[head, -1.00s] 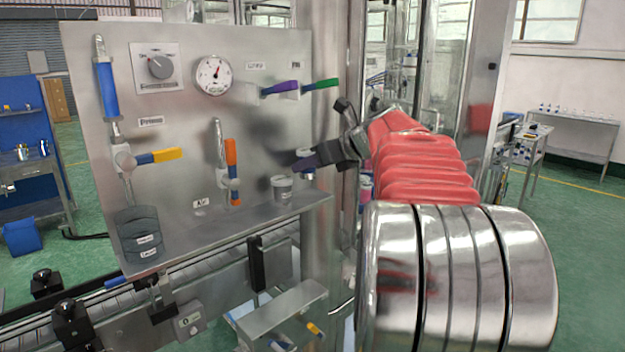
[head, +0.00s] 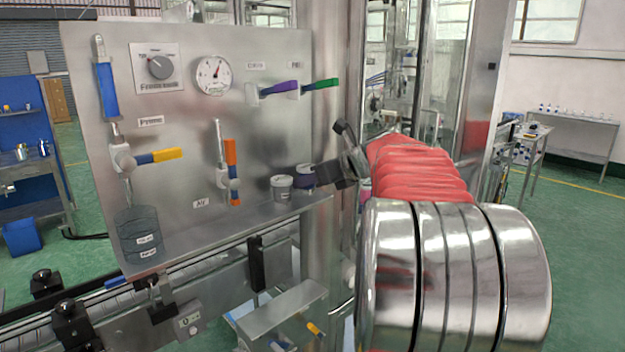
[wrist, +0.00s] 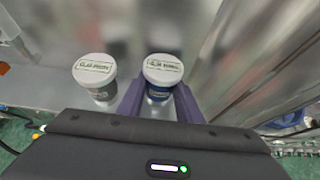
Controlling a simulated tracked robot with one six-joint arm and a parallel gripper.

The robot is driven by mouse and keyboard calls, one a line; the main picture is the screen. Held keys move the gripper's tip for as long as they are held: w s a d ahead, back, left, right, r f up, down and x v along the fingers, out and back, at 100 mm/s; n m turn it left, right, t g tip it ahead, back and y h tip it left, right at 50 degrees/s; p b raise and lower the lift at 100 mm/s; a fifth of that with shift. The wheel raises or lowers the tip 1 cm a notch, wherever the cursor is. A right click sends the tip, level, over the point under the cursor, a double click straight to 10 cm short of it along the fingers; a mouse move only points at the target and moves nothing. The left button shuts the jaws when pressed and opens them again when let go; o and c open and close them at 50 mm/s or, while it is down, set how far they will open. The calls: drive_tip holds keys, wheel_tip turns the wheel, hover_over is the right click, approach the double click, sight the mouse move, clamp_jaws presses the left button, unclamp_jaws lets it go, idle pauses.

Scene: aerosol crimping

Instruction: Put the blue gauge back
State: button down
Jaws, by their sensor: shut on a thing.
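The blue gauge (wrist: 163,77) is a small pot with a white, lettered lid and a blue band. In the wrist view it stands upright between the two purple fingers of my gripper (wrist: 160,103), which is shut on it. In the head view my gripper (head: 306,178) is low at the right end of the panel's shelf (head: 225,232) and mostly hides the blue gauge. The gauge's base is at about shelf level; I cannot tell whether it touches. A similar grey gauge (wrist: 95,76) with a white lid stands just left of it, and also shows in the head view (head: 282,188).
The steel panel (head: 190,110) behind the shelf carries a dial, a knob and several coloured valve handles. Dark stacked rings (head: 139,235) sit at the shelf's left end. A steel column (head: 335,120) rises close on the right. The shelf's middle is clear.

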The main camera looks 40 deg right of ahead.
drive_tip(key=shift+f, duration=0.2)
drive_tip(key=c, duration=1.3)
unclamp_jaws()
drive_tip(key=shift+f, duration=0.1)
drive_tip(key=shift+s+r, duration=0.2)
drive_tip(key=shift+r, duration=0.1)
drive_tip(key=v, duration=1.1)
drive_tip(key=shift+s+r, duration=0.15)
drive_tip(key=shift+s, duration=0.1)
drive_tip(key=shift+a, duration=0.1)
